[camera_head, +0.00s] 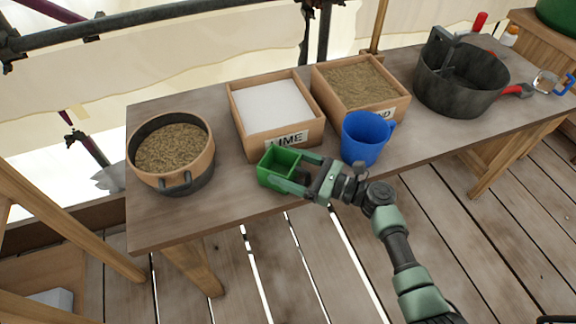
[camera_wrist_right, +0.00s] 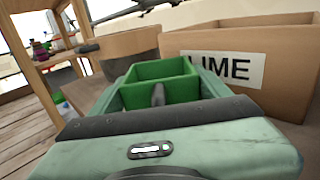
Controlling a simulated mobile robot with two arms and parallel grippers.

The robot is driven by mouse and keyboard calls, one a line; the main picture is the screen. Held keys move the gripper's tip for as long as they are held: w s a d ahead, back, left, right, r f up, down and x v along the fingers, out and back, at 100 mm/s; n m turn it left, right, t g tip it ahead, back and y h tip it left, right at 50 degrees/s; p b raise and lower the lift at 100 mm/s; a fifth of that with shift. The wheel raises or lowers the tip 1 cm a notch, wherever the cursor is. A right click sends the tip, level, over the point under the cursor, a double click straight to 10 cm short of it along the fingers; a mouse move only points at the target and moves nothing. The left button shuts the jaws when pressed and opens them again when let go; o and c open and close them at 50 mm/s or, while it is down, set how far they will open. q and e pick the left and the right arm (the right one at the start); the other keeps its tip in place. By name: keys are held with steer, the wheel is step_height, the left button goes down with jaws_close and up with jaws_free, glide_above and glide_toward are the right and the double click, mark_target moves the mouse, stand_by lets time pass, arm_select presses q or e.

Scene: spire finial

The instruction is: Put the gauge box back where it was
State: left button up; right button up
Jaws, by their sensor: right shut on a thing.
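The gauge box is a small open green box with a divider (camera_head: 279,163). It is near the front edge of the bench, just in front of the LIME box. My right gripper (camera_head: 298,170) is shut on the gauge box, with its fingers along the box's sides. In the right wrist view the green box (camera_wrist_right: 158,84) sits between the fingers, and its compartments look empty. I cannot tell whether its base touches the bench. My left gripper is not in view.
The LIME box (camera_head: 248,139) holds white powder. A sand box (camera_head: 392,109), a blue jug (camera_head: 362,139), a round pan of sand (camera_head: 201,167) and a dark bucket (camera_head: 457,99) stand on the bench (camera_head: 228,214). The bench's front left is clear.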

steer(key=o, duration=1.5)
steer(key=shift+f, duration=0.1)
steer(key=b+v, duration=0.1)
steer(key=v, duration=1.1)
